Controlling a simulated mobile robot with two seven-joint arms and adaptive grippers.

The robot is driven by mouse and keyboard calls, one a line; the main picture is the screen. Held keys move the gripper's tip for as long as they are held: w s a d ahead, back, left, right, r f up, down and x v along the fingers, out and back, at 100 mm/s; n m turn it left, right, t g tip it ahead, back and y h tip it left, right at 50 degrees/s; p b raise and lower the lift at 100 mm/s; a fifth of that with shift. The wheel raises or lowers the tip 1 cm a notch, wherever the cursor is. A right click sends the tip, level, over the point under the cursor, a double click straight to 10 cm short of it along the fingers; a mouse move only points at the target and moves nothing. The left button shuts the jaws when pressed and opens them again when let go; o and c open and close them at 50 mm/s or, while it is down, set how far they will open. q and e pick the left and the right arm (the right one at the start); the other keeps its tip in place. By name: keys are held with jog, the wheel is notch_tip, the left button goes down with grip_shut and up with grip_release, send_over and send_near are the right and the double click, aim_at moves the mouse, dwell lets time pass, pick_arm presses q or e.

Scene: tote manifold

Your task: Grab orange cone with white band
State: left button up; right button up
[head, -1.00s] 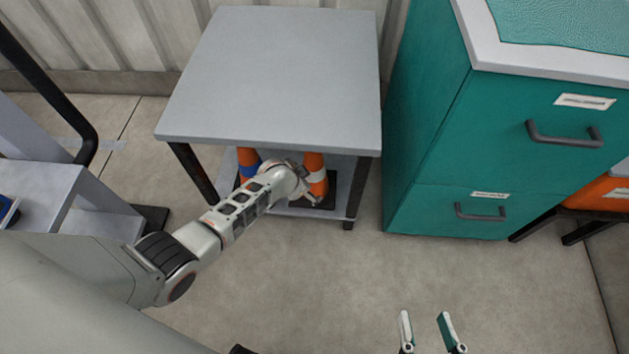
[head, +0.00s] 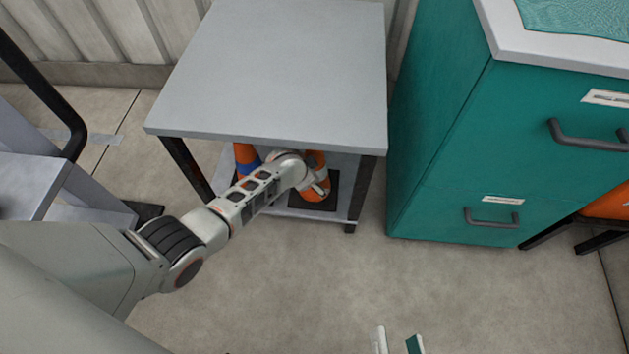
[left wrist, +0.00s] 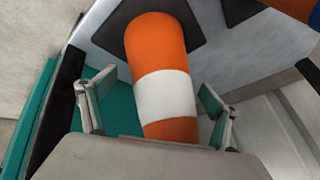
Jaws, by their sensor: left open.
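The orange cone with a white band (left wrist: 163,97) stands on a dark square base in the left wrist view. In the head view the cone (head: 314,189) is on the lower shelf under the table, partly hidden by my left arm. My left gripper (left wrist: 155,108) is open, with one finger on each side of the cone near its white band. I cannot tell whether the fingers touch it. My right gripper (head: 398,343) shows at the bottom edge of the head view with its two fingers apart, and nothing shows between them.
A second orange cone with a blue band (head: 246,160) stands left of it on the same shelf. The grey tabletop (head: 275,65) is above both cones, with dark legs at the corners. A teal cabinet (head: 450,150) stands close on the right. The floor in front is clear.

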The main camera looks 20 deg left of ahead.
pick_arm(q)
jog(key=shift+f, duration=0.3)
